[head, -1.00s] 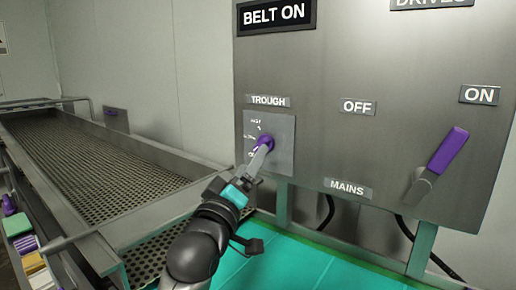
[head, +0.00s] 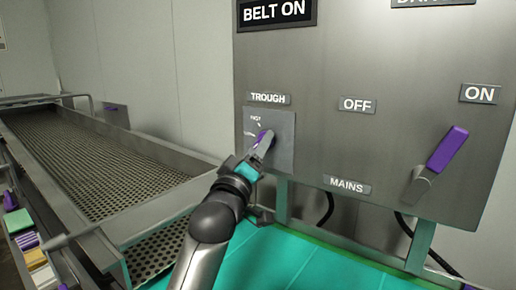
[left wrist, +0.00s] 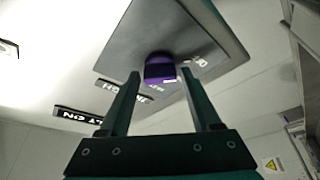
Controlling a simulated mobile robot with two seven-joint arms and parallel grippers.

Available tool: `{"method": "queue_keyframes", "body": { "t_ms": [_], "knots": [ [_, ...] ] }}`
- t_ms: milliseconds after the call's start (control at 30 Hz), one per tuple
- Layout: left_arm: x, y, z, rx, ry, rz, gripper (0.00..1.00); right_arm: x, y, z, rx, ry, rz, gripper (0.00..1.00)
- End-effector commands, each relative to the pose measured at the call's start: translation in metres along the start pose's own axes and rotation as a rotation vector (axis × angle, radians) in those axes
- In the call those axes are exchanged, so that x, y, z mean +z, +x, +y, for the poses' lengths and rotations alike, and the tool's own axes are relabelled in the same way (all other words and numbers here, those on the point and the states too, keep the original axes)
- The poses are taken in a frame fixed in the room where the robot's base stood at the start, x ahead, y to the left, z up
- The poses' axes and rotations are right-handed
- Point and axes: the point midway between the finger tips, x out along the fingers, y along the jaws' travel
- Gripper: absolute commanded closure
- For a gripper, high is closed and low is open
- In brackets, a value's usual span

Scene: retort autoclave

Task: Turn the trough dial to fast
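The trough dial is a purple knob (head: 265,140) on a small grey plate (head: 284,128) under the TROUGH label (head: 269,98). Small white markings sit above and left of the knob, too small to read surely. My left gripper (head: 260,150) is at the knob and partly hides it in the head view. In the left wrist view the purple knob (left wrist: 160,68) shows between the tips of my left gripper (left wrist: 161,76), with a narrow gap on each side; the fingers are apart. Contact cannot be told. My right gripper is not in view.
A mains lever with a purple handle (head: 447,148) stands right on the grey panel (head: 345,55), tilted toward ON. A perforated trough (head: 75,150) runs along the left. Teal surface (head: 300,262) lies below the panel. Small coloured blocks (head: 28,240) sit at lower left.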

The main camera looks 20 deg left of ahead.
Motion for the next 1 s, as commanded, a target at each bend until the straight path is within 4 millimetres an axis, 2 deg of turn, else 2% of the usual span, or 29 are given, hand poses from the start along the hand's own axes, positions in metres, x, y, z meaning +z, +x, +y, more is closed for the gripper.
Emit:
{"method": "queue_keyframes", "body": {
  "t_ms": [67,533,1000],
  "knots": [
    [0.0000,-0.0002,-0.0001,0.000,0.000,0.000,0.46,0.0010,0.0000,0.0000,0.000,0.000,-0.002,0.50],
    [0.0001,-0.0003,-0.0001,0.000,0.000,0.000,0.98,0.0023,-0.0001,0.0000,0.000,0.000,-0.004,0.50],
    [0.0001,-0.0001,-0.0020,0.035,0.089,-0.001,1.00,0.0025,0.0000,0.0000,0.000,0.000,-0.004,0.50]
  ]
}}
